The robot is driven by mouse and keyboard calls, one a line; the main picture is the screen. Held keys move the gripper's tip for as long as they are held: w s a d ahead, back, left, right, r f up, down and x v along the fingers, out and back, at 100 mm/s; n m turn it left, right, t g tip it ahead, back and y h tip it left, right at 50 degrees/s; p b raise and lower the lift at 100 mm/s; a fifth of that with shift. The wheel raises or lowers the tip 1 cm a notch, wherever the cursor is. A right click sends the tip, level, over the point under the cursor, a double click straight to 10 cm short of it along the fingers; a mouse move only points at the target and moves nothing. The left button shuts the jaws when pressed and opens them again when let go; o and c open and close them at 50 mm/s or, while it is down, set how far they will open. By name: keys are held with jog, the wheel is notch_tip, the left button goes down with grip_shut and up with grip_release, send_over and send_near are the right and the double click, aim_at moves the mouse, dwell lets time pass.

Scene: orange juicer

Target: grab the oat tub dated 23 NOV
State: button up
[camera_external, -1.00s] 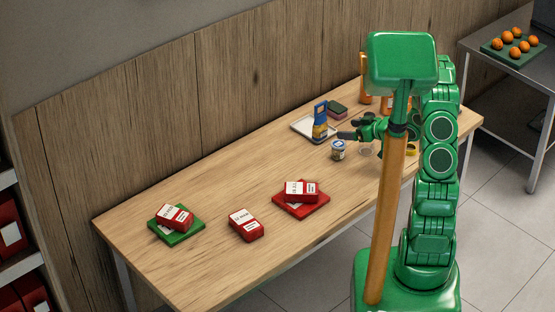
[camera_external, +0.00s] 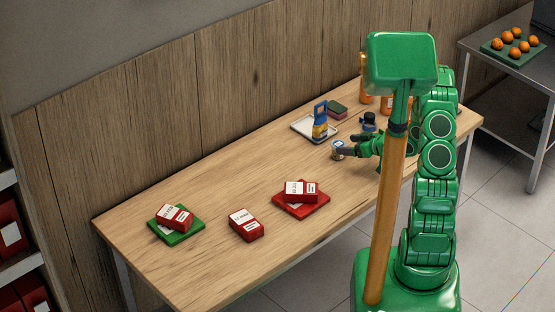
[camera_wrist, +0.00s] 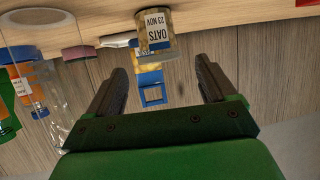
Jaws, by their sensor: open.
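The oat tub (camera_wrist: 155,45) is a small clear jar of oats with a white label reading "OATS 23 NOV" in the wrist view. In the external view the tub (camera_external: 337,154) stands on the wooden table and is partly covered by my gripper (camera_external: 347,147). In the wrist view my gripper (camera_wrist: 160,72) is open, with its two dark fingers apart. The tub appears just beyond the fingertips, roughly in line with the gap. I cannot tell whether a finger touches it.
A white tray (camera_external: 302,126) with a blue-and-yellow item (camera_external: 320,122) is behind the tub, near a sponge (camera_external: 337,109). A dark-lidded jar (camera_external: 369,121) stands close behind my gripper. A clear glass (camera_wrist: 45,100) is at left in the wrist view. Red boxes (camera_external: 246,225) lie leftward.

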aim_at(342, 145)
jog(key=shift+f+x, duration=0.2)
jog(key=shift+x, duration=1.35)
jog(key=shift+d, duration=0.1)
jog(key=c, duration=1)
